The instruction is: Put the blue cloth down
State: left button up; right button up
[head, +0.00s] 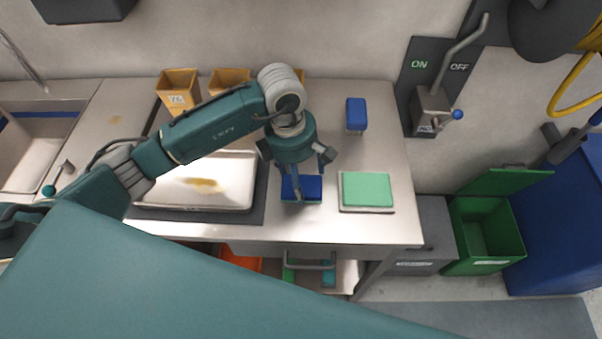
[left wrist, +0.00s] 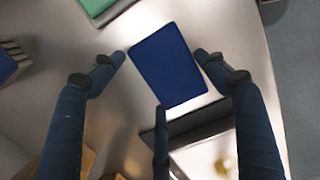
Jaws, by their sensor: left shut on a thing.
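The blue cloth (head: 302,187) is a flat, folded dark-blue block between the fingers of my left gripper (head: 309,178), over the steel counter between the white tray and the green cloth. My right gripper is not in view.
A green cloth (head: 367,189) lies just right of the blue one. A white tray (head: 150,198) with a yellow stain sits on a dark mat to the left.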

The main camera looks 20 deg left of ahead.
pick_arm(q)
jog(key=shift+f, duration=0.2)
jog(key=o, duration=1)
jog(key=shift+r, duration=0.1)
jog(key=shift+r, duration=0.3)
notch_tip(320, 180, up, 12)
jog(key=a+b, duration=0.1)
jog(key=b, duration=0.3)
jog(key=shift+s+a+f, duration=0.2)
